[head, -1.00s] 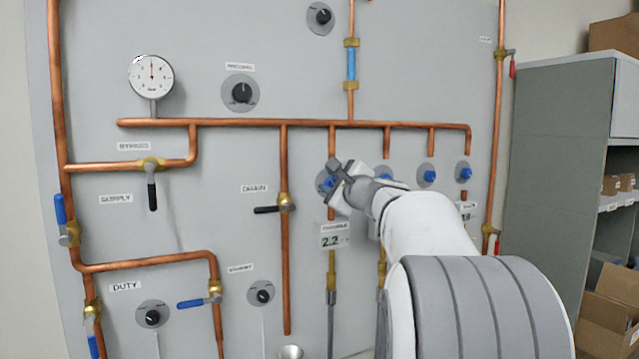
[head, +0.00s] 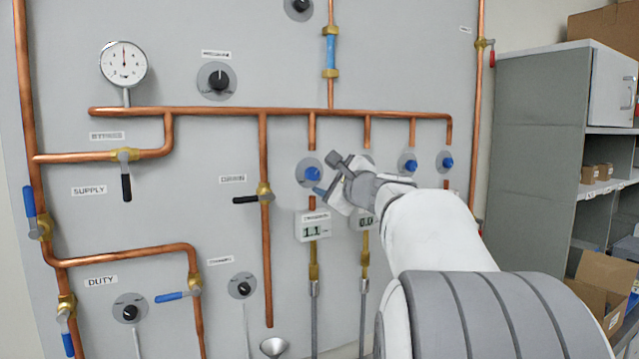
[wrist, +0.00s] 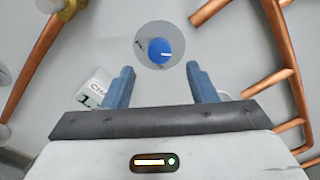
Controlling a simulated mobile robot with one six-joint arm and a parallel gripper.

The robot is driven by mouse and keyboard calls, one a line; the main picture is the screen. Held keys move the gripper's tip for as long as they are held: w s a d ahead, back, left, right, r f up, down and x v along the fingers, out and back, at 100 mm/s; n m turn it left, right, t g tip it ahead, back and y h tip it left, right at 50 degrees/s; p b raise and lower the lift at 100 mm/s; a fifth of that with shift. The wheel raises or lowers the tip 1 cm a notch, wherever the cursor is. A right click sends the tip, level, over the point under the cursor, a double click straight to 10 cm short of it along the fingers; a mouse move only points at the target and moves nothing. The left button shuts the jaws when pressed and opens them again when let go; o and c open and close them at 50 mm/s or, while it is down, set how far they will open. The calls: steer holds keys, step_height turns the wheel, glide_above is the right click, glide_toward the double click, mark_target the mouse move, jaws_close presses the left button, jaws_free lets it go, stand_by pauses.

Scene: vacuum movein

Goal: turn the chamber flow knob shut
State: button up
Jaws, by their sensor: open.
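The chamber flow knob is a round blue knob (head: 312,173) on a grey disc, set in the left-most branch of the copper manifold. Below it a small display (head: 313,226) reads 1.1. In the wrist view the blue knob (wrist: 160,51) sits beyond the fingertips, centred between them, with a gap. My gripper (head: 328,176) is just right of the knob in the head view, open and empty. Both fingers of my gripper (wrist: 160,75) show apart in the wrist view. The label by the display (wrist: 92,90) is partly hidden behind the left finger.
Further blue knobs (head: 408,163) and (head: 447,162) sit to the right; another is mostly hidden behind my gripper. The drain valve's black handle (head: 246,200) is to the left. Copper pipes (head: 270,112) run above. A shelf with boxes (head: 605,285) stands at the right.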

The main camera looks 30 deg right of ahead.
steer(key=s, duration=0.2)
steer(key=shift+s, duration=0.3)
steer(key=shift+f, duration=0.15)
